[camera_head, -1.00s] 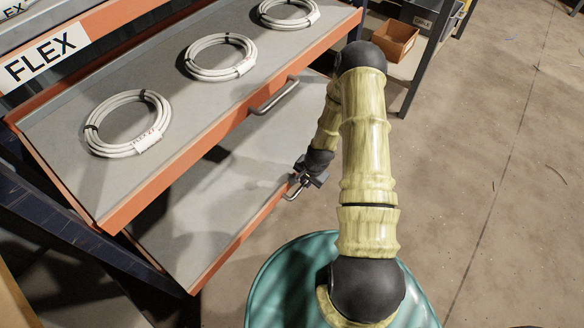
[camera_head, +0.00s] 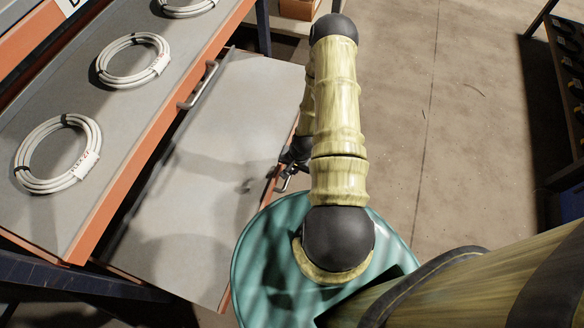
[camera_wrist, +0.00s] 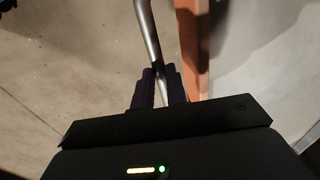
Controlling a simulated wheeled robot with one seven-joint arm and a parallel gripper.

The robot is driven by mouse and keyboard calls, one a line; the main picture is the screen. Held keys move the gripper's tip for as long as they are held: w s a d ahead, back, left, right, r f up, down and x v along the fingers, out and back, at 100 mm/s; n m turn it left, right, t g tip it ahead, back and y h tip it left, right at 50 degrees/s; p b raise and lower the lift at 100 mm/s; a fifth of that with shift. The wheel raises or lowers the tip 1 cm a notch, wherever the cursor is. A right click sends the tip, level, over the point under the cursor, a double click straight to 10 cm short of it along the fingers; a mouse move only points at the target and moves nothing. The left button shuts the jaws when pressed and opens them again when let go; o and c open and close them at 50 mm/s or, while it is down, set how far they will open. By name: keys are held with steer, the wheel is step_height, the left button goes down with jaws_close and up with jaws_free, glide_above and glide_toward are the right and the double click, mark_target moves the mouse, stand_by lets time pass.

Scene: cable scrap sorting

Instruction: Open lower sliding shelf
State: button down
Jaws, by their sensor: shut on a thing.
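The lower sliding shelf (camera_head: 225,125) is a bare grey panel with an orange front edge. It sticks out well beyond the upper shelf in the head view. My gripper (camera_head: 287,172) is at its front edge, partly hidden by my arm. In the wrist view my gripper (camera_wrist: 160,78) is shut on the lower shelf's metal handle (camera_wrist: 147,32), with the bar between its fingers. The orange front edge (camera_wrist: 195,50) runs beside the handle.
The upper shelf (camera_head: 100,195) holds several white cable coils and has its own handle (camera_head: 198,87). A brown box (camera_head: 297,8) stands at the top. A dark rack (camera_head: 565,75) stands at the right. Open concrete floor (camera_head: 440,150) lies between.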

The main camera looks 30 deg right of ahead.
steer(key=c, duration=1.4)
jaws_free()
steer(key=shift+w+a, duration=0.1)
step_height(320, 180, up, 17)
steer(key=s+d+p, duration=0.2)
steer(key=p, duration=0.3)
steer(key=shift+s+p, duration=0.35)
steer(key=shift+p, duration=0.05)
steer(key=shift+d+r, duration=0.1)
